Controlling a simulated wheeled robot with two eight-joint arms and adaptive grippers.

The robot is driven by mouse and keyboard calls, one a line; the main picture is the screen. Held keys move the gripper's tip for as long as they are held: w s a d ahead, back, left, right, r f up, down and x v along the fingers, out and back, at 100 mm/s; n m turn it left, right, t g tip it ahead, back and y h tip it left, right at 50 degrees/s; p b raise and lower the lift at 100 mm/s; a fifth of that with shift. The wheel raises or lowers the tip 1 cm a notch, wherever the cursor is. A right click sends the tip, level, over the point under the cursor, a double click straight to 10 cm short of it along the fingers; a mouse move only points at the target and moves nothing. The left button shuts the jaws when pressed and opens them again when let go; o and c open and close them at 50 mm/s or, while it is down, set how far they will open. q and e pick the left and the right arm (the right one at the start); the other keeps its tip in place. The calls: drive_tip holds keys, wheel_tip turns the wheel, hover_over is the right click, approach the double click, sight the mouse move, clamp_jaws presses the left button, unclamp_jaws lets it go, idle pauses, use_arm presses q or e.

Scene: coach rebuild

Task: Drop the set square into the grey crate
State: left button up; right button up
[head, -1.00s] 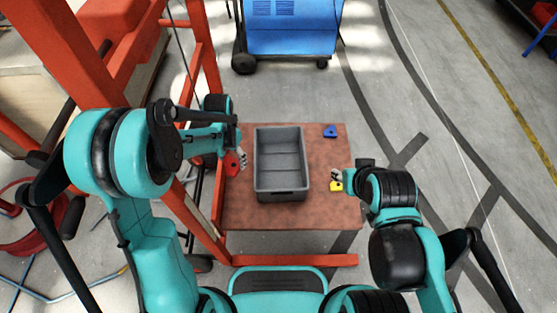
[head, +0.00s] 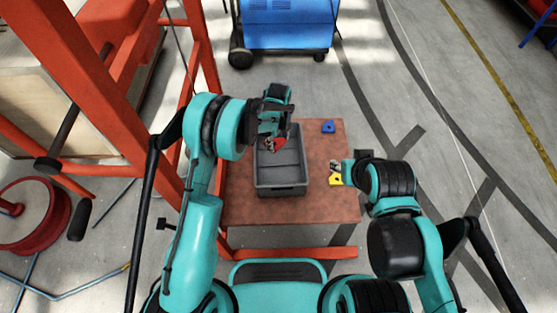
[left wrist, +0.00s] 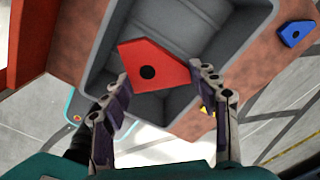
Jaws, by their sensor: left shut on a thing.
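The red set square (head: 275,146) is a flat angular piece with a round hole, seen large in the left wrist view (left wrist: 152,66). My left gripper (head: 274,138) is shut on it, with a fingertip at each side. It holds the piece over the grey crate (head: 282,190), towards its far left part in the head view. The crate's inside also shows behind the piece in the left wrist view (left wrist: 215,38). My right gripper (head: 339,168) is at the table's right side, close to a yellow piece (head: 336,180); its finger opening is too small to tell.
The crate stands on a reddish-brown table (head: 245,208). A blue piece (head: 328,126) with a hole lies at the table's far right. An orange-red frame (head: 203,60) stands at the left, and a blue wheeled cabinet (head: 288,28) stands beyond the table.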

use_arm(q)
wheel_tip(320, 180, down, 6)
drive_tip(key=shift+r+b, duration=0.15)
drive_tip(key=shift+b, duration=1.05)
drive_tip(key=o, duration=1.3)
wheel_tip(320, 180, up, 12)
